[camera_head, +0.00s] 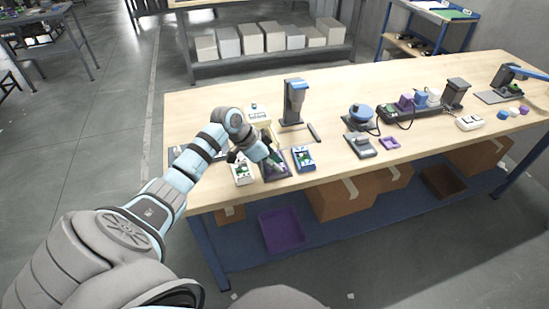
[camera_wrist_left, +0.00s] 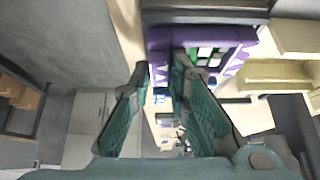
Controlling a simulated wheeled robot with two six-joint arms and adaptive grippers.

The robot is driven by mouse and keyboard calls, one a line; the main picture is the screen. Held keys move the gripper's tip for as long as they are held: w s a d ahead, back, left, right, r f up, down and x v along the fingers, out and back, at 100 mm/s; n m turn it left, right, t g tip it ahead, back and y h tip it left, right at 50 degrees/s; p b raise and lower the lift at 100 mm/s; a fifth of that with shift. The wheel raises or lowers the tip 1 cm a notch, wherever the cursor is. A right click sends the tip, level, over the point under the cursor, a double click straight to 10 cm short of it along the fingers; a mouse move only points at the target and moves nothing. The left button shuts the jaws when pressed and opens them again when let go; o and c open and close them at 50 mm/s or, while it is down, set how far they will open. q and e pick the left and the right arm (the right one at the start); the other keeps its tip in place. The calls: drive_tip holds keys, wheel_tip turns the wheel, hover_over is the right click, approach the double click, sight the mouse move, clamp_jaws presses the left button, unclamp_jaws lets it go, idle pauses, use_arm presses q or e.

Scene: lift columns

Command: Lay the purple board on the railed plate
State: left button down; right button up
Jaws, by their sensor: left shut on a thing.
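The purple board (camera_head: 276,174) is at the front left of the table, between a white-framed board and a blue-framed board. In the left wrist view the purple board (camera_wrist_left: 159,40) shows a purple rim with green and white parts inside. My left gripper (camera_head: 271,160) is shut on its near edge, with a finger on each side of the rim; the fingertips also show in the wrist view (camera_wrist_left: 160,72). I cannot tell whether the board touches the table. A flat grey thing (camera_head: 188,151) behind my left forearm is partly hidden; I cannot tell whether it is the railed plate. My right gripper is out of view.
The white-framed board (camera_head: 242,173) and blue-framed board (camera_head: 304,158) stand close on either side. A blue-topped stand (camera_head: 294,102) is behind. A blue round device (camera_head: 361,115) and a small purple frame (camera_head: 390,143) lie further right. A purple bin (camera_head: 282,230) is on the lower shelf.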

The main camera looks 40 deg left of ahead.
use_arm(q)
drive_tip(key=c, duration=1.4)
unclamp_jaws()
drive_tip(key=shift+c, duration=0.2)
drive_tip(key=shift+o, duration=0.4)
drive_tip(key=o, duration=0.4)
drive_tip(key=shift+c, duration=0.2)
wheel_tip(320, 180, up, 6)
drive_tip(key=p, duration=0.7)
drive_tip(key=shift+r, duration=0.1)
